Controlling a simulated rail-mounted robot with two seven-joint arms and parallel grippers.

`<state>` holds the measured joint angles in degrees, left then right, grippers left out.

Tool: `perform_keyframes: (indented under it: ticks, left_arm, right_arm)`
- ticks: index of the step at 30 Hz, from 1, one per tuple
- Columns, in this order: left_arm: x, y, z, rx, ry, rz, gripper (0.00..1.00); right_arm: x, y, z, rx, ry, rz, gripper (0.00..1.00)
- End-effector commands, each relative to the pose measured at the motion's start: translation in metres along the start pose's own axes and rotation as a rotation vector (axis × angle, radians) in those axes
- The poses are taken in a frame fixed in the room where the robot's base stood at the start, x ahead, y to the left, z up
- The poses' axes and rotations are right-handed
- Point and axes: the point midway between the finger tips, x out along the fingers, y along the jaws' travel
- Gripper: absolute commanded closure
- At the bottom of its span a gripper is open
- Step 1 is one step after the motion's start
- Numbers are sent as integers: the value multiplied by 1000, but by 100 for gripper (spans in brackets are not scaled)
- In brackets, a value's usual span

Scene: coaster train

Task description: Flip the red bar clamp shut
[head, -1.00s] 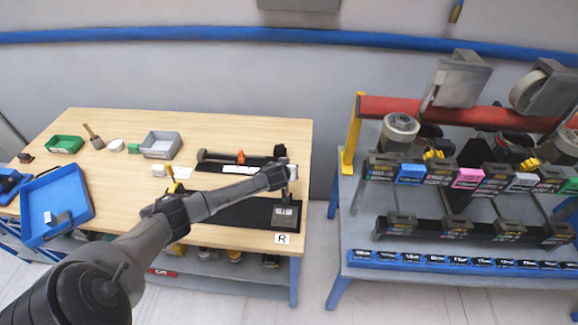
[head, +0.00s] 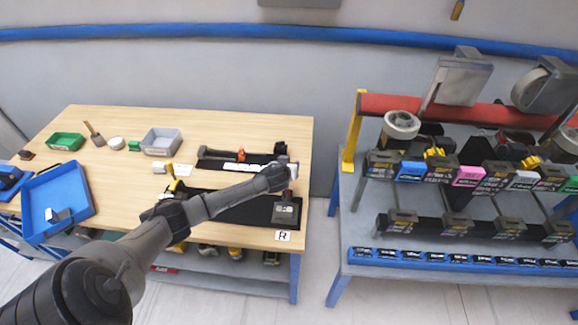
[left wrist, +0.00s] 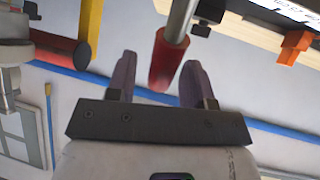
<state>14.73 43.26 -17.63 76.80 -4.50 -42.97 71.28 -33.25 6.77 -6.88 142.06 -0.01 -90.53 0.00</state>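The red grip of the clamp (left wrist: 168,62), on the end of a grey rod, shows in the left wrist view. It lies across the gap between the fingertips of my left gripper (left wrist: 160,72), with space visible on both sides. The fingers are open. In the head view my left gripper (head: 289,172) is over the right end of the workbench, above the dark fixture near the R label (head: 283,236). The clamp is mostly hidden there by my gripper and arm, so its exact position cannot be told. My right gripper is not in view.
An orange clamp (head: 241,155) sits on the dark rail behind my arm. A grey bin (head: 161,141), green bin (head: 66,142) and blue tray (head: 58,203) stand further left. A loaded rack (head: 350,245) stands right, across a floor gap.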

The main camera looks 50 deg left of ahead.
Motion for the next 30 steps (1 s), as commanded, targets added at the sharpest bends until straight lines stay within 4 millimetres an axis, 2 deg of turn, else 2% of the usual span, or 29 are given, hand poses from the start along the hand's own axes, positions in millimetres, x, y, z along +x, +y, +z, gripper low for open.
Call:
perform_keyframes:
  ticks: [8,13,30]
  left_arm:
    - [-1,0,0,0,0,0,52]
    - [-13,0,0,0,-1,2,52]
    - [-107,0,1,0,-1,2,52]
  right_arm:
    - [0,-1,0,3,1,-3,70]
    - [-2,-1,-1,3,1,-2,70]
    - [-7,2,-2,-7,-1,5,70]
